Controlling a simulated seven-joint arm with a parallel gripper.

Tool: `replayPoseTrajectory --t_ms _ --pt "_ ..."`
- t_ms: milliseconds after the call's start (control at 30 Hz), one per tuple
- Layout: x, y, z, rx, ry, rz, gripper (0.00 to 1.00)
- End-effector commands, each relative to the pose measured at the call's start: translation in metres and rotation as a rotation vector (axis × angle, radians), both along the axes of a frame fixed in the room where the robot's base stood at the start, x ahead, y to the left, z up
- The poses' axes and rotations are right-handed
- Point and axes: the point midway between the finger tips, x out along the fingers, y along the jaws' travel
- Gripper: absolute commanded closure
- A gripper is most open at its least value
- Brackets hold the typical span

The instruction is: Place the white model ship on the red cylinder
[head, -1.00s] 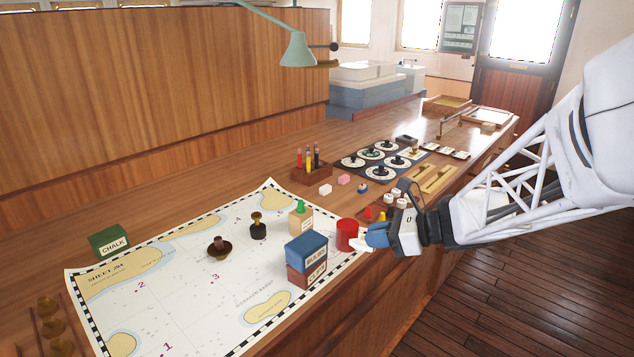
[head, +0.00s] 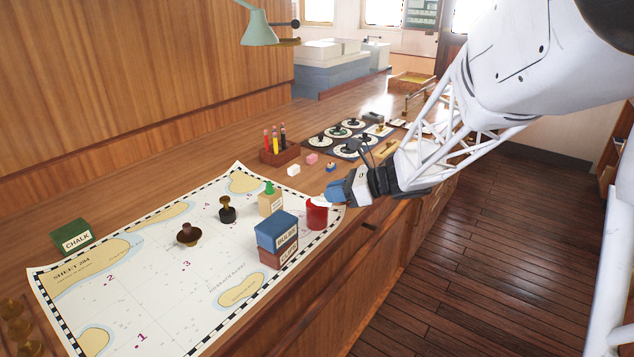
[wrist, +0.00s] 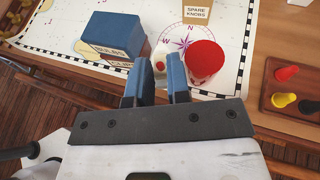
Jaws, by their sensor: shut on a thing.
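The red cylinder (head: 317,215) stands upright on the chart's right edge in the head view. It also shows right of my fingers in the wrist view (wrist: 204,66). My gripper (head: 330,199) is beside the cylinder's top right, its blue fingers shut on a small white thing, which appears to be the white model ship (wrist: 159,51). In the wrist view the ship shows between the fingertips, with small red and yellow marks. In the head view the fingers and cylinder mostly hide it. I cannot tell whether it touches the cylinder.
A blue box (head: 277,229) on a red box stands close left of the cylinder. A dark stamp (head: 227,210) and brown knob (head: 189,234) sit on the chart (head: 140,300). The chart's middle has free room.

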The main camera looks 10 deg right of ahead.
Motion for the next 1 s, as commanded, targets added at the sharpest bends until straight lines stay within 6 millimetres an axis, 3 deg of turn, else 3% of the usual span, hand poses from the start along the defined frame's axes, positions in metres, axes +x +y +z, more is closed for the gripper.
replayPoseTrajectory --t_ms 300,500,1000 --pt "0.040 0.002 -0.004 -0.001 0.000 0.000 1.00" --pt "0.056 0.002 -0.005 -0.001 -0.001 -0.001 1.00" --pt "0.061 0.003 -0.006 0.000 0.000 0.000 1.00"
